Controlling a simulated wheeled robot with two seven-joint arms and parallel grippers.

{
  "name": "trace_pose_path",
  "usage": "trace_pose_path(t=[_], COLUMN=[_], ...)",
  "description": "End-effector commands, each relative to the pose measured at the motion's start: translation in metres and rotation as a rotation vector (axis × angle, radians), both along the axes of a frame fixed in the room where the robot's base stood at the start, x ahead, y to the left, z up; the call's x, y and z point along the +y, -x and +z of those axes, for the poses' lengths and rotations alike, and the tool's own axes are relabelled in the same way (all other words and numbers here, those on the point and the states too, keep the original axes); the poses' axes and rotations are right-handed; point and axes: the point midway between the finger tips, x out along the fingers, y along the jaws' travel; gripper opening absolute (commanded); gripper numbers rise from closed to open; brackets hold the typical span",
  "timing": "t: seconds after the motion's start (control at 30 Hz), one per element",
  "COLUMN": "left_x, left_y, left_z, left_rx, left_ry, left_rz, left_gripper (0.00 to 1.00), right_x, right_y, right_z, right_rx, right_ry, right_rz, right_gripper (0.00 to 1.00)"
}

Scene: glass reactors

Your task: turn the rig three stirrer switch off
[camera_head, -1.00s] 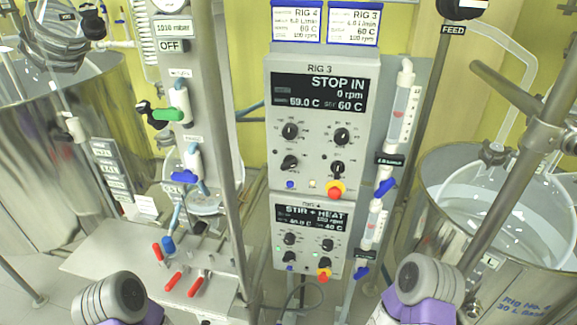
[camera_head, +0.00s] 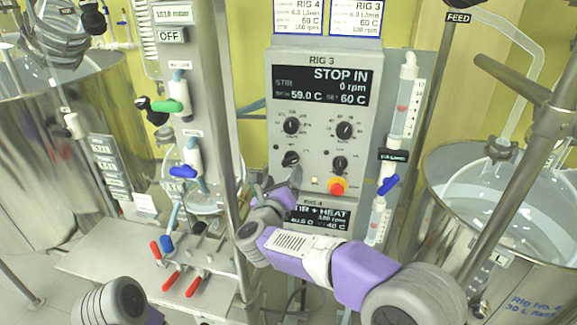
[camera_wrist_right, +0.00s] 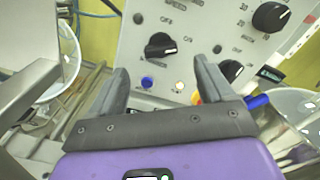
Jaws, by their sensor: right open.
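The rig three panel (camera_head: 325,105) is an upright grey box. Its display (camera_head: 320,87) reads STOP IN, 0 rpm, 59.0 C, SET 60 C. Two upper dials sit above two lower black switches. The lower left switch (camera_head: 290,158) also shows in the wrist view (camera_wrist_right: 160,46); its labels are too small to read surely. My right gripper (camera_head: 277,184) is in front of the panel's lower left part, just below that switch. In the wrist view its open, empty fingers (camera_wrist_right: 163,76) are apart, with the switch beyond and between them. My left gripper is out of frame.
The lower right switch (camera_head: 340,163) and a red-yellow stop button (camera_head: 337,187) are close by on the right. A blue button (camera_wrist_right: 147,82) sits below the left switch. A metal post (camera_head: 231,140) stands left. The rig four panel (camera_head: 320,216) is below, partly hidden by my arm.

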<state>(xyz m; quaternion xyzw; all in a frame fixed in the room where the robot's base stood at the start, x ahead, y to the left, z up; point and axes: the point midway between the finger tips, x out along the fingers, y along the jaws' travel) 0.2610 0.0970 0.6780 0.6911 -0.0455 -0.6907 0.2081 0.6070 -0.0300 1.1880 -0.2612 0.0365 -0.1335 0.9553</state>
Motion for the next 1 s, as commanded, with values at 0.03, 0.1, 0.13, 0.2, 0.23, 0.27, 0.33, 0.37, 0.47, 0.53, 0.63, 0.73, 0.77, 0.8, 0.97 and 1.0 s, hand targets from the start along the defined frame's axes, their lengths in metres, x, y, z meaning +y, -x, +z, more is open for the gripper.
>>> trace_pose_path(t=[0.03,0.1,0.13,0.2,0.23,0.27,0.33,0.37,0.47,0.53,0.63,0.73,0.77,0.8,0.97,1.0], left_x=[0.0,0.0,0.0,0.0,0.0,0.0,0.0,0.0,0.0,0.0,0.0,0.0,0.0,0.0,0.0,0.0], left_y=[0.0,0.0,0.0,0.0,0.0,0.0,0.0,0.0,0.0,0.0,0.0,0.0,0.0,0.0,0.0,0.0], left_z=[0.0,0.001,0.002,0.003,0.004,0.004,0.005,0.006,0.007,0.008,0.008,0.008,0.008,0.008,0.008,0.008], left_rx=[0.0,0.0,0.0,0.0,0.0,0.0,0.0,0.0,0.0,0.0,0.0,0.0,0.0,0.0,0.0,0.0], left_ry=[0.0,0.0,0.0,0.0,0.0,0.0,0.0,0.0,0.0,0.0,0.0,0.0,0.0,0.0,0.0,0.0], left_rz=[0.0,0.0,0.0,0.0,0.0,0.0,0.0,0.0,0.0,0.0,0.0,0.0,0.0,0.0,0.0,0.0], left_gripper=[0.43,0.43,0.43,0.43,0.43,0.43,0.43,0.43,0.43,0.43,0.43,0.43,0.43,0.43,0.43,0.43], right_x=[-0.001,-0.003,-0.005,-0.008,-0.01,-0.011,-0.014,-0.015,-0.018,-0.019,-0.021,-0.021,-0.021,-0.021,-0.021,-0.021], right_y=[-0.002,-0.009,-0.013,-0.024,-0.029,-0.034,-0.045,-0.049,-0.06,-0.066,-0.07,-0.071,-0.072,-0.071,-0.071,-0.071], right_z=[0.003,0.003,0.003,0.002,0.002,0.002,0.002,0.002,0.002,0.002,0.002,0.001,0.001,0.001,0.001,0.001], right_rx=[-0.007,-0.007,-0.007,-0.005,-0.005,-0.005,-0.005,-0.005,-0.004,-0.004,-0.004,-0.004,-0.004,-0.004,-0.003,-0.003], right_ry=[-0.014,-0.018,-0.017,-0.014,-0.014,-0.014,-0.013,-0.013,-0.012,-0.011,-0.01,-0.01,-0.009,-0.009,-0.009,-0.01], right_rz=[-0.005,-0.007,-0.007,-0.008,-0.008,-0.008,-0.005,-0.006,-0.005,-0.003,-0.003,-0.003,-0.003,-0.003,-0.003,-0.002], right_gripper=[0.81,0.81,0.81,0.81,0.81,0.81,0.81,0.81,0.81,0.81,0.81,0.81,0.81,0.81,0.73,0.67])
